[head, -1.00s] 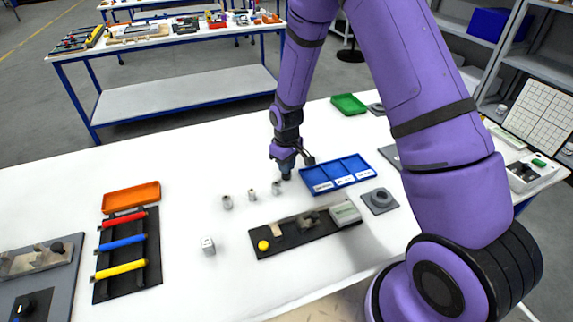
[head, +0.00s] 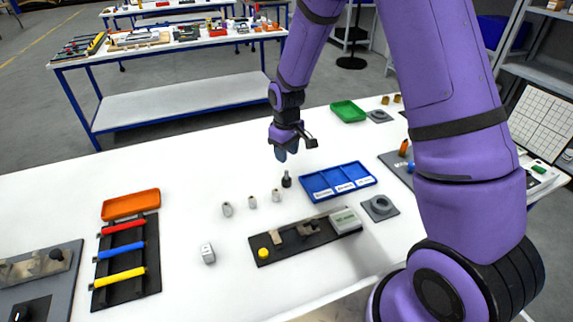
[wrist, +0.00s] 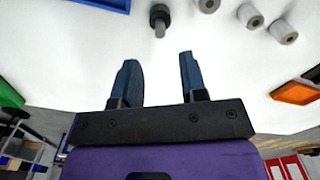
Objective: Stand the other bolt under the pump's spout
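A dark bolt (head: 287,180) stands upright on the white table, left of the blue tray; it also shows in the wrist view (wrist: 160,20). My gripper (head: 286,152) is above and behind it, clear of the table. In the wrist view the two fingers (wrist: 158,66) are apart with nothing between them. A black-based unit (head: 318,241) with a yellow button, beige blocks and a grey box lies in front; I cannot tell whether it is the pump, nor pick out a spout. No second bolt can be made out for certain.
Three small grey cylinders (head: 252,202) stand left of the bolt. A blue tray (head: 337,180) is to the right, with a grey plate with a ring (head: 379,208) near it. A grey block (head: 208,253) and an orange tray (head: 131,204) lie left. The table's back left is bare.

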